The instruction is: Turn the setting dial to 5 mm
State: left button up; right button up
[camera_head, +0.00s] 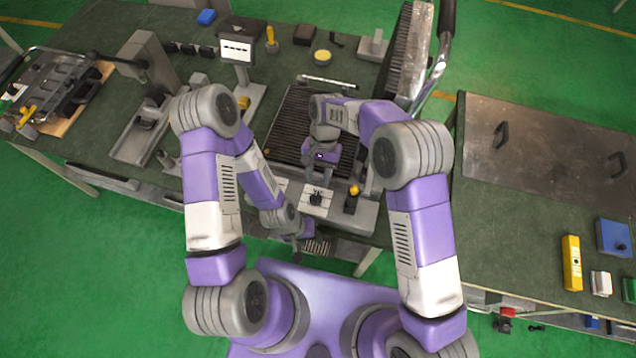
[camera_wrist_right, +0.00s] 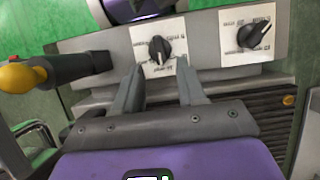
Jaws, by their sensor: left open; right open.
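Two black dials on white scale plates sit on the grey front panel of a machine. In the right wrist view one dial (camera_wrist_right: 159,50) is just beyond my fingertips and the other dial (camera_wrist_right: 253,34) is to the right. The scale print is too small to read, so I cannot tell which is in mm. The first dial also shows in the head view (camera_head: 316,198). My right gripper (camera_wrist_right: 161,65) is open and empty, its fingers apart, short of the first dial. My left gripper (camera_head: 299,248) is open, low in front of the machine; its fingers are hard to make out.
A yellow-knobbed lever (camera_wrist_right: 20,75) stands beside the dials. The machine's dark ribbed bed (camera_head: 290,115) lies behind the panel. My left arm partly covers the panel's left side in the head view. Another table (camera_head: 530,220) stands at the right.

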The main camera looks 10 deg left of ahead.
aim_at(316, 196)
jog(key=x, duration=0.4)
jog(key=shift+s+f, duration=0.1)
jog(key=shift+s, duration=0.2)
jog(key=shift+x, duration=0.75)
grip_shut()
